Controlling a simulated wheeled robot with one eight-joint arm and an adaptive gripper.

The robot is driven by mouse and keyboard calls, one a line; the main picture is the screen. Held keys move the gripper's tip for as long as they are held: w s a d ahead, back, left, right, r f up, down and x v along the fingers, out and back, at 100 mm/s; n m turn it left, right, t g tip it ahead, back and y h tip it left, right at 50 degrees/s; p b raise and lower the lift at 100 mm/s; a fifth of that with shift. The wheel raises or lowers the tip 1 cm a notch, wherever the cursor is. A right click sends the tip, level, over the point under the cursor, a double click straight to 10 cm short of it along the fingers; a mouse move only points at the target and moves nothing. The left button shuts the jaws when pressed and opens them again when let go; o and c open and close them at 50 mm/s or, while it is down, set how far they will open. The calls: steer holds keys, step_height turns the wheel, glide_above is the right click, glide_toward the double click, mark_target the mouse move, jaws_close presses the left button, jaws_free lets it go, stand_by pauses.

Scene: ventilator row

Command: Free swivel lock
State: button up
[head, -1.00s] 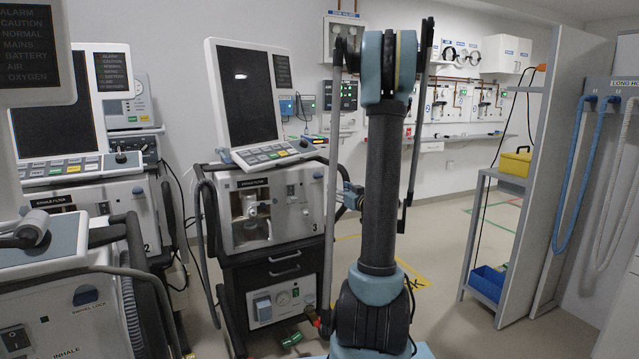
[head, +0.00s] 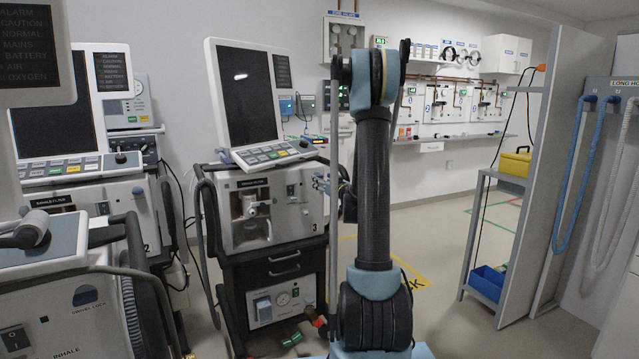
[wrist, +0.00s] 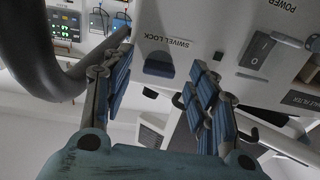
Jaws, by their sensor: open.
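In the wrist view the swivel lock (wrist: 158,67) is a dark blue catch below a "SWIVEL LOCK" label on a pale housing. My gripper (wrist: 160,80) is open, with one blue-padded finger on each side of the catch in the picture. Nothing is held between the fingers, and I cannot tell whether they touch the housing. In the head view my gripper (head: 322,183) is small beside the right side of ventilator 3 (head: 262,215), partly hidden by my arm. The lock on that ventilator is not visible there.
A power switch (wrist: 260,48) and a dark hose or rail (wrist: 60,75) lie near my fingers. Another ventilator (head: 70,300) with its own blue swivel lock stands at the front left. A shelf rack (head: 500,235) stands right, with open floor before it.

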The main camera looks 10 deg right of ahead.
steer(key=shift+x, duration=1.55)
steer(key=c, duration=1.1)
